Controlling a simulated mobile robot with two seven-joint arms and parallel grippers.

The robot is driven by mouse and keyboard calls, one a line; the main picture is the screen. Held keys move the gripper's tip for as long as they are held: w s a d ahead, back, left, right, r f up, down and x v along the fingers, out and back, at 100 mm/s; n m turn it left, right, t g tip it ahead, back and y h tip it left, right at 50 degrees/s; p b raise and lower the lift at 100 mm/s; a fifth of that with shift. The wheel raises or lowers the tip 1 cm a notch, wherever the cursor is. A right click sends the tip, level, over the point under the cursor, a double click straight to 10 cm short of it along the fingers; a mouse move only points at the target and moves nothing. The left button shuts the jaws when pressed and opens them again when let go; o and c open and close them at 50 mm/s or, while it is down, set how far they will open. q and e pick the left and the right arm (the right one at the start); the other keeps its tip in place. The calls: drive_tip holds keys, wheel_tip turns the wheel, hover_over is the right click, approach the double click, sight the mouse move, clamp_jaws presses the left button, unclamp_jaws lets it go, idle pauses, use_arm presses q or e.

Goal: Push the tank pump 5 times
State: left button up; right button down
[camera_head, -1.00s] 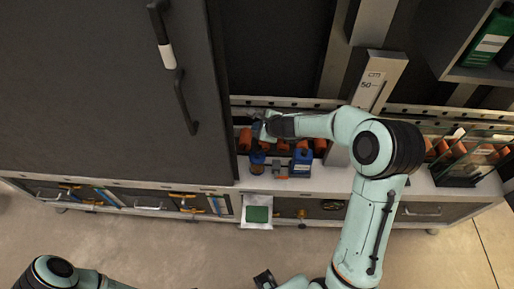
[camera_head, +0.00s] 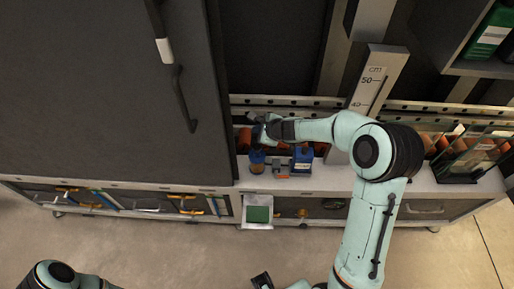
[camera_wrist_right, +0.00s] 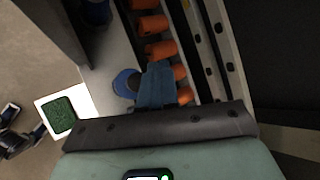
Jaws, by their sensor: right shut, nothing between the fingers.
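A small blue-topped pump (camera_head: 257,161) with an amber lower part stands on the workbench shelf, left of a blue bottle (camera_head: 302,157); I take it to be the tank pump. My right gripper (camera_head: 259,131) is shut and empty, just behind and above it in the head view. In the right wrist view, the bluish shut fingers (camera_wrist_right: 157,86) are beside a round blue top (camera_wrist_right: 125,83), probably the same pump; I cannot tell whether they touch it.
Orange cylinders (camera_wrist_right: 160,49) line the back of the shelf. A dark cabinet door (camera_head: 110,90) stands close on the left. A ruler post (camera_head: 372,85) and a glass box (camera_head: 470,158) are on the right. A green pad (camera_head: 258,214) hangs at the front edge.

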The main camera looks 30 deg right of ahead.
drive_tip(key=b, duration=0.4)
hover_over(256, 146)
drive_tip(key=s, duration=0.1)
wheel_tip(256, 146, down, 6)
drive_tip(key=shift+s+d+r, duration=0.15)
drive_tip(key=shift+r, duration=0.1)
use_arm(q)
drive_tip(key=shift+s+f+b, duration=0.15)
drive_tip(key=shift+s+f, duration=0.15)
drive_tip(key=shift+f, duration=0.65)
drive_tip(key=shift+s+f+b, duration=0.2)
drive_tip(key=shift+s+f, duration=0.05)
drive_tip(key=shift+f, duration=0.7)
drive_tip(key=shift+s+f+b, duration=0.15)
drive_tip(key=shift+s+f, duration=0.15)
drive_tip(key=shift+f, duration=0.65)
use_arm(e)
drive_tip(key=shift+f, duration=0.35)
use_arm(q)
drive_tip(key=shift+f, duration=0.15)
use_arm(e)
drive_tip(key=shift+f, duration=0.15)
use_arm(q)
drive_tip(key=shift+s+f+b, duration=0.1)
drive_tip(key=shift+f+b, duration=0.25)
drive_tip(key=shift+b, duration=0.1)
use_arm(e)
drive_tip(key=shift+f, duration=0.25)
